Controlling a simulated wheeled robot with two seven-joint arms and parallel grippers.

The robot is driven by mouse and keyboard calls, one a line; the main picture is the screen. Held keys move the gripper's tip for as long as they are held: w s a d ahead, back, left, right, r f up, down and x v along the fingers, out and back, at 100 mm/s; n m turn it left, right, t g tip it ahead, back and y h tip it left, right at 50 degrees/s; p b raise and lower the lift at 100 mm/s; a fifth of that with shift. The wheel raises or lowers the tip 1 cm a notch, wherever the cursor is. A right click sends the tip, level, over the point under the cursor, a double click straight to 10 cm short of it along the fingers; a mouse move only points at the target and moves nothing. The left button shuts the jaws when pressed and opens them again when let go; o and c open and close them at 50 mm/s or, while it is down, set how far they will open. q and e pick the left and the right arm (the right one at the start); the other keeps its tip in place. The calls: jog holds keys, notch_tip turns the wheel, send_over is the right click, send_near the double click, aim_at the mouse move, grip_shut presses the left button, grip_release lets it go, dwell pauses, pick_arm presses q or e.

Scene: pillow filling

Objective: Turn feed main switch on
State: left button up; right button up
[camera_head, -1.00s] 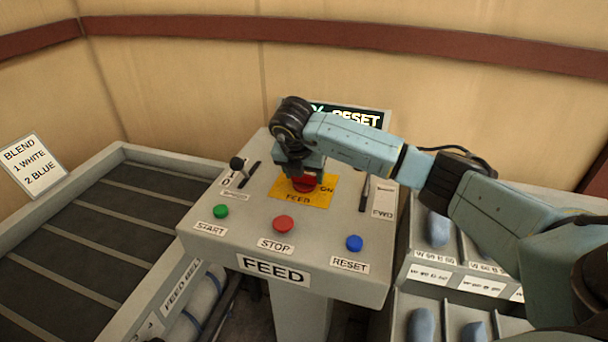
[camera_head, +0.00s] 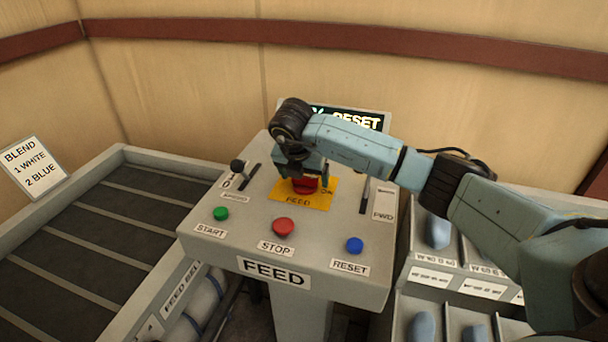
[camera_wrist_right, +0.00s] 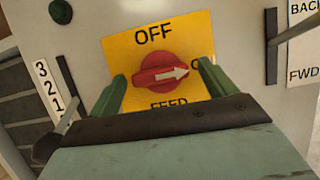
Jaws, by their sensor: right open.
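The feed main switch is a red rotary knob (camera_head: 304,187) on a yellow plate (camera_head: 288,200) on the grey FEED console. In the right wrist view the knob (camera_wrist_right: 158,76) has a white arrow pointing right, toward the ON label. OFF is at the top of the plate and FEED at the bottom. My right gripper (camera_head: 304,177) is open over the switch, with one green finger on each side of the knob; the wrist view shows gaps between them. One finger partly hides the ON label. My left gripper is not in view.
The console has a green START button (camera_head: 221,214), red STOP button (camera_head: 283,227) and blue RESET button (camera_head: 354,244). Levers (camera_head: 238,167) stand on both sides of the plate. A screen (camera_head: 372,121) behind is partly hidden by my arm. A conveyor (camera_head: 75,235) lies left, bins (camera_head: 440,270) right.

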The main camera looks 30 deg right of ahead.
jog(key=v, duration=1.3)
jog(key=shift+r, duration=0.15)
jog(key=shift+s, duration=0.1)
